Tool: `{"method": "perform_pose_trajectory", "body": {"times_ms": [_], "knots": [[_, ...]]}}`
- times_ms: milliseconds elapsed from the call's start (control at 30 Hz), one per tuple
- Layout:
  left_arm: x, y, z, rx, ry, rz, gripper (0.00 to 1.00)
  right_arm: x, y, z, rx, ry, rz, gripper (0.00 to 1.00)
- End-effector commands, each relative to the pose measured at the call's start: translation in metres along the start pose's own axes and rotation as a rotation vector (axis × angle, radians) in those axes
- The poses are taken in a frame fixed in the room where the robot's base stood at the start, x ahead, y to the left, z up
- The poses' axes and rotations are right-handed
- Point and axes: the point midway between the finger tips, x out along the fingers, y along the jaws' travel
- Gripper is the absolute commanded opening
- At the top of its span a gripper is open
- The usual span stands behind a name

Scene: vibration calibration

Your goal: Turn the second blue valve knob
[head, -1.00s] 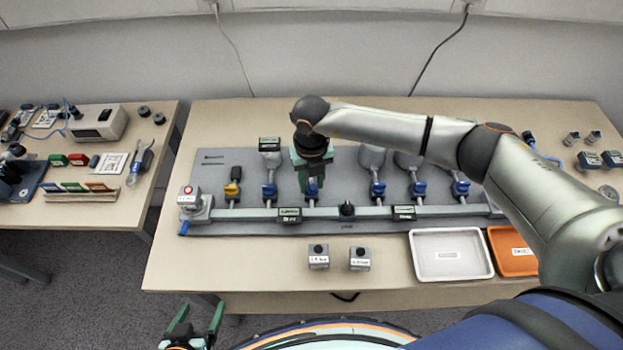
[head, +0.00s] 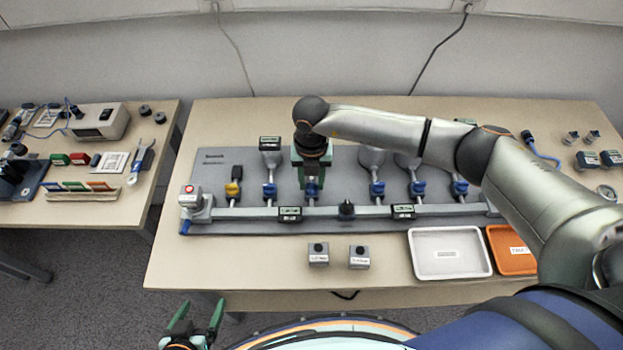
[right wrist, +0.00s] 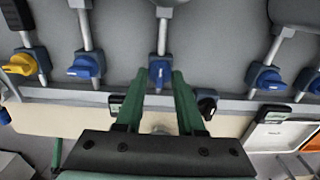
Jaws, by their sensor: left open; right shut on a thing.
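A row of blue valve knobs stands on a manifold over a grey board, to the right of a yellow-handled valve (head: 233,189). The first blue knob (head: 269,190) is free and also shows in the right wrist view (right wrist: 84,67). The second blue knob (right wrist: 160,72) is between the fingertips of my right gripper (right wrist: 159,78), which is shut on it. In the head view my right gripper (head: 312,172) comes down on this knob from above and partly hides it. My left gripper (head: 198,316) is open and empty, low in front of the table.
Further blue knobs (head: 378,188) stand close on the right. Small dark gauges (head: 290,214) sit along the front rail. Two small grey blocks (head: 318,256), a white tray (head: 450,270) and an orange tray (head: 510,262) lie near the front edge.

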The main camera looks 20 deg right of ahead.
Motion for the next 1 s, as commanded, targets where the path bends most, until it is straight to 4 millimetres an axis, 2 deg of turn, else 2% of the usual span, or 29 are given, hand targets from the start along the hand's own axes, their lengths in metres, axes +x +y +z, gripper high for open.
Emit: {"method": "perform_pose_trajectory", "body": {"times_ms": [67,100,333,667,767,1000], "knots": [[0.000,0.000,0.000,0.000,0.000,0.000,0.87,-0.002,0.001,0.002,0.002,-0.005,0.003,0.00],[0.000,0.000,0.000,0.000,0.000,0.000,0.87,-0.002,0.000,0.002,0.002,-0.005,0.003,0.41],[0.000,0.000,0.000,0.000,0.000,0.000,0.87,-0.001,0.000,0.001,0.001,-0.003,0.001,0.67],[0.000,0.000,0.000,0.000,0.000,0.000,0.87,-0.004,0.000,0.001,0.000,-0.002,0.002,0.68],[0.000,0.000,0.000,0.000,0.000,0.000,0.87,-0.015,0.000,0.001,0.000,-0.003,0.002,0.68],[0.002,0.000,0.002,0.000,0.000,0.000,0.87,-0.065,0.000,0.002,-0.001,-0.006,0.004,0.68]]}}
